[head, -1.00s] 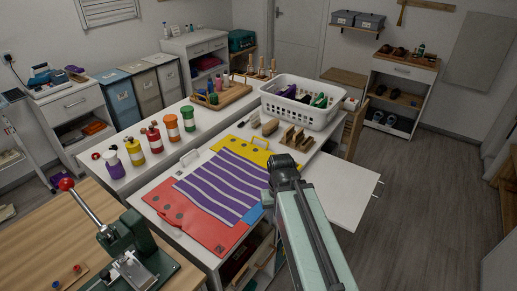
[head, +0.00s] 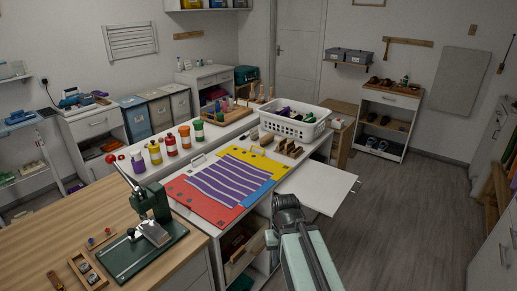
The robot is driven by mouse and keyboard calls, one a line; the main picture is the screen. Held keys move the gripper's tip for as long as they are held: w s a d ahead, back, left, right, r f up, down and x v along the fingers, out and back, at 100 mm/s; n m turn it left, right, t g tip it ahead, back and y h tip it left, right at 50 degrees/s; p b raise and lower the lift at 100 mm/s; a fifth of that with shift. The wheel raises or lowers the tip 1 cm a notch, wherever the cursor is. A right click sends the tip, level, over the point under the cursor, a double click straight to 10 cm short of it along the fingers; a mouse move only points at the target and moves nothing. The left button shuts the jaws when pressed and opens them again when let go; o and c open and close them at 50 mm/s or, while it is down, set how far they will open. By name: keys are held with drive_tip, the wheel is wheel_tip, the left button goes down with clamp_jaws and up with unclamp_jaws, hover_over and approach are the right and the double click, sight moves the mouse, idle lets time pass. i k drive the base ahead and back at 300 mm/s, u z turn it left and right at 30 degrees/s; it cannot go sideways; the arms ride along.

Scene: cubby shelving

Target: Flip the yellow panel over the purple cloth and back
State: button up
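The yellow panel (head: 262,162) lies flat at the far side of a folding board on the white table, with a small handle on its far edge. A red panel (head: 200,202) forms the near-left part, and a strip of blue (head: 259,192) shows along the cloth's right edge. My gripper (head: 286,203) is at the end of my arm, near the table's front right corner, apart from the board in the picture. Its fingers are hidden or too dark to make out.
A white basket (head: 295,124) and wooden racks (head: 281,146) stand behind the board. Several coloured bottles (head: 171,144) line its left. A green press (head: 150,230) stands on the wooden bench at left. A white side leaf (head: 317,187) juts right. Floor at right is clear.

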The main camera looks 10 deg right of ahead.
sight(279, 169)
drive_tip(key=z, duration=1.35)
drive_tip(key=i, duration=1.3)
drive_tip(key=u, duration=1.85)
drive_tip(key=i, duration=1)
drive_tip(key=z, duration=0.15)
